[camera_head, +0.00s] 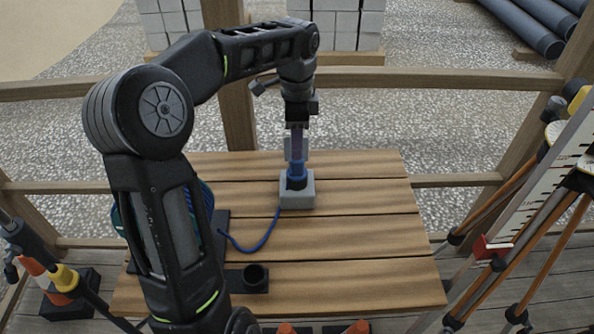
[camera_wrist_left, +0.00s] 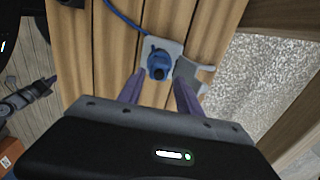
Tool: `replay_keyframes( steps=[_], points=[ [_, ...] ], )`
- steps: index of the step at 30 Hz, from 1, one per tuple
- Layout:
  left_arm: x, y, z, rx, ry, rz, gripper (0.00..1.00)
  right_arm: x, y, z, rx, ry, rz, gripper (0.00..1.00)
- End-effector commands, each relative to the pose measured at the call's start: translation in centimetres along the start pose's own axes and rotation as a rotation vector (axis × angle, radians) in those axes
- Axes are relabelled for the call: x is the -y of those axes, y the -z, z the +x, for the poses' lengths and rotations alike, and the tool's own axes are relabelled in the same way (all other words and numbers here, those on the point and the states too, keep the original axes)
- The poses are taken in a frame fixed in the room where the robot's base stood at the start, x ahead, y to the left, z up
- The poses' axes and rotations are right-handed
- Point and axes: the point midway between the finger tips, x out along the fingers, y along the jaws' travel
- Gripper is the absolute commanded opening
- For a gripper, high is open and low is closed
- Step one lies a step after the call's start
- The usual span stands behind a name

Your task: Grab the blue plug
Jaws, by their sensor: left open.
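The blue plug (camera_head: 297,170) stands upright in a small grey socket block (camera_head: 297,197) on the wooden table. A blue cable (camera_head: 262,240) runs from it toward the left. In the left wrist view the plug (camera_wrist_left: 158,66) shows from above with a dark top. My left gripper (camera_head: 296,150) is over the plug, pointing down. In the left wrist view its two purple fingers (camera_wrist_left: 160,88) are apart, with the plug just beyond and between their tips. No contact with the plug shows. My right gripper is not in view.
A dark round holder (camera_head: 255,277) sits on the table's front left part, beside a dark stand partly hidden by my arm. The table's right half (camera_head: 370,210) is clear. A tripod with a measuring staff (camera_head: 540,190) stands at right.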

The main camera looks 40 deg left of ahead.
Motion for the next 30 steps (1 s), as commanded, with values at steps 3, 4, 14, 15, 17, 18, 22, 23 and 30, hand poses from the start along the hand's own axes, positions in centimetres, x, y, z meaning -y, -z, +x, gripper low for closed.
replay_keyframes(
  steps=[3,4,14,15,17,18,22,23,30],
  points=[
    [-0.1,0.0,0.9,0.0,-0.001,0.0,0.42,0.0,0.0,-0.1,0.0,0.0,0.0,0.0],
    [0.0,0.0,1.0,0.0,0.0,0.0,0.42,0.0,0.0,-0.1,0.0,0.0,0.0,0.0],
    [-0.1,0.0,1.4,0.001,-0.002,-0.001,0.42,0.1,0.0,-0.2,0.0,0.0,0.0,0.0],
    [-0.1,0.0,1.7,0.001,-0.003,-0.002,0.42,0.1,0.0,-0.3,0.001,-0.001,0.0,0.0],
    [-0.1,0.0,2.5,0.002,-0.004,-0.001,0.42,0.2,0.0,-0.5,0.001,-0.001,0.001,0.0],
    [-0.1,0.0,3.0,0.002,-0.004,-0.001,0.42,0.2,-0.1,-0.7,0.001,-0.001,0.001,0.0],
    [-0.2,0.1,5.0,0.002,-0.004,-0.001,0.42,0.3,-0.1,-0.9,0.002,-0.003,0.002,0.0],
    [-0.1,0.1,5.4,0.001,-0.003,-0.001,0.42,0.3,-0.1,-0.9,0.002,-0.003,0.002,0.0],
    [-0.1,0.1,6.2,0.0,0.001,-0.001,0.42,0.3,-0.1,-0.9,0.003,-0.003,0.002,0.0]
  ],
)
